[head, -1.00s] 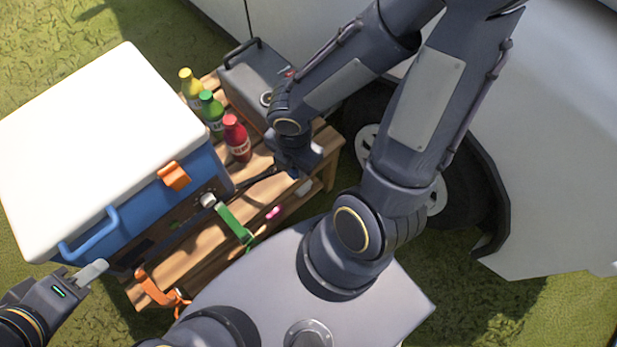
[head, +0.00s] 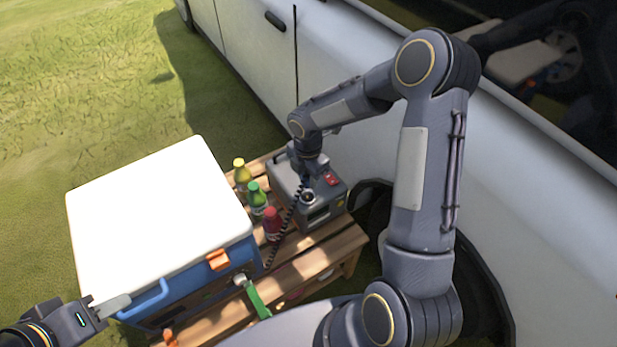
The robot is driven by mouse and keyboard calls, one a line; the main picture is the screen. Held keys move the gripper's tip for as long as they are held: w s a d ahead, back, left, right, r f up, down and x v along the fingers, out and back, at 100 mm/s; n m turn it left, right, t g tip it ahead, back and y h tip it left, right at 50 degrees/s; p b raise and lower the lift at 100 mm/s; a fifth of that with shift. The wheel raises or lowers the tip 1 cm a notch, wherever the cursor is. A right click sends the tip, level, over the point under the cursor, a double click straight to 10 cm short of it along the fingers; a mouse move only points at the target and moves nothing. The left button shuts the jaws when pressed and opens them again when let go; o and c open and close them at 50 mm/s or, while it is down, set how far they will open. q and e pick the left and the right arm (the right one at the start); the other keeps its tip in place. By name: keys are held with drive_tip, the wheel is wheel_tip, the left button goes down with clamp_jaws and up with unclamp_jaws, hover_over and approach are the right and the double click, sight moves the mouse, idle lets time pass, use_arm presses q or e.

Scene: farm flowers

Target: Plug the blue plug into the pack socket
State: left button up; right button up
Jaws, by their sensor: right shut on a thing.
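The grey pack (head: 286,182) stands at the back right of the slatted wooden bench, with a round socket (head: 308,198) on its top. My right gripper (head: 305,181) is directly above the pack, close to the socket, and shut on the blue plug. The plug is mostly hidden by the gripper; a black coiled cable (head: 290,219) runs down from it toward the bench front. I cannot tell whether the plug touches the socket. My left gripper (head: 110,306) is at the lower left, beside the cooler's front corner, away from the pack; its finger gap is not clear.
A blue cooler with a white lid (head: 160,210) fills the left of the bench (head: 325,248). Yellow (head: 242,175), green (head: 257,197) and red (head: 272,224) bottles stand between cooler and pack. A green strap (head: 257,299) hangs in front. A pale vehicle (head: 345,70) stands close behind.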

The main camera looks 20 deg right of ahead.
sight(308, 197)
drive_tip(key=shift+f, duration=0.1)
wheel_tip(308, 197, down, 5)
drive_tip(key=b, duration=0.4)
drive_tip(key=shift+f+b, duration=0.15)
drive_tip(key=shift+b, duration=0.15)
drive_tip(key=shift+f, duration=0.15)
idle(1.9)
drive_tip(key=shift+f+b, duration=0.3)
drive_tip(key=shift+f, duration=0.3)
idle(0.3)
drive_tip(key=o, duration=1)
drive_tip(key=shift+r, duration=0.1)
